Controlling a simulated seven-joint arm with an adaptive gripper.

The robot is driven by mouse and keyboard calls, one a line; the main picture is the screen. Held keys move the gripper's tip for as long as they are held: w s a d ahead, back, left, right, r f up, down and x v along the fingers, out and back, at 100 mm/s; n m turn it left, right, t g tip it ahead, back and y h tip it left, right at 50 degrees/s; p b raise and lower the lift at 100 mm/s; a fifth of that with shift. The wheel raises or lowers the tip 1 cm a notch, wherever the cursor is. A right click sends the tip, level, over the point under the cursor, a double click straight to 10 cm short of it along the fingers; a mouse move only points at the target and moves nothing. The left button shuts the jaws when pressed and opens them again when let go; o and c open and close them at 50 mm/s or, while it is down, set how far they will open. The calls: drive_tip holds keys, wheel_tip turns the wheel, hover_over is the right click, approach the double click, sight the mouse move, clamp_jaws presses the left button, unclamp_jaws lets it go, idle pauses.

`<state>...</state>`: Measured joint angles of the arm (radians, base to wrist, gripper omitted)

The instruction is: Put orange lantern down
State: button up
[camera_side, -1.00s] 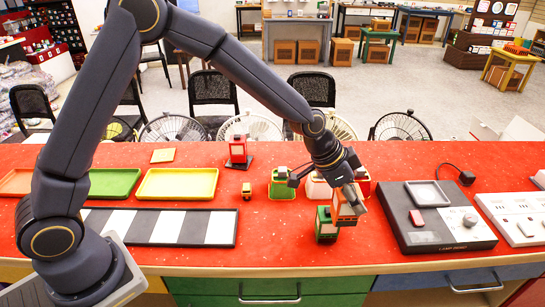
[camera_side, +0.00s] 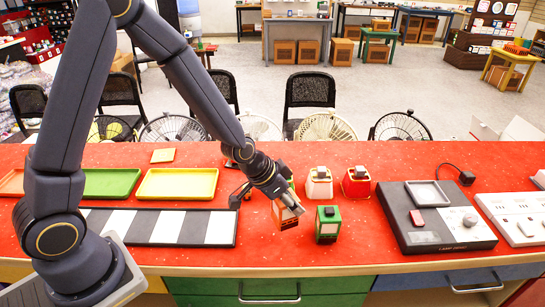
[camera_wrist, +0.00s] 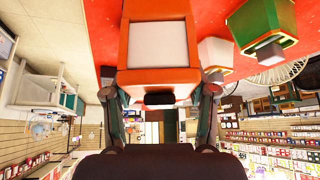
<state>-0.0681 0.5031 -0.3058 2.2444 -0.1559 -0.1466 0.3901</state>
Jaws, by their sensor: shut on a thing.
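My gripper (camera_side: 280,193) is shut on the orange lantern (camera_side: 286,218), which looks slightly tilted. I cannot tell whether its base touches the red counter or hangs just above it. In the wrist view the orange lantern (camera_wrist: 158,45), with a pale panel, fills the space between the fingers of my gripper (camera_wrist: 160,95). A green lantern (camera_side: 328,224) stands upright on the counter just right of the orange one.
A striped black-and-white board (camera_side: 165,227) lies left of my gripper. Yellow (camera_side: 177,184) and green (camera_side: 110,183) trays lie behind it. A dark device (camera_side: 436,217) sits to the right. The red counter (camera_side: 290,255) is clear in front. My arm hides part of the counter behind it.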

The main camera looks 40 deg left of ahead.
sight(290, 214)
drive_tip(key=shift+f, duration=2.7)
drive_tip(key=shift+f, duration=0.1)
drive_tip(key=o, duration=1.6)
drive_tip(key=shift+c, duration=0.2)
drive_tip(key=s+a+r+n, duration=0.1)
drive_tip(key=s+a+r, duration=0.2)
drive_tip(key=s+r, duration=0.4)
drive_tip(key=s+a+r+n+y, duration=0.1)
drive_tip(key=s+a+r+n, duration=0.1)
drive_tip(key=s+a+r, duration=0.2)
drive_tip(key=s+a+r+n+y, duration=0.1)
drive_tip(key=s+a+r, duration=0.2)
drive_tip(key=s+r, duration=0.8)
wheel_tip(290, 214, up, 4)
drive_tip(key=shift+a+r+g, duration=0.25)
drive_tip(key=shift+a+g, duration=0.05)
drive_tip(key=shift+a, duration=0.05)
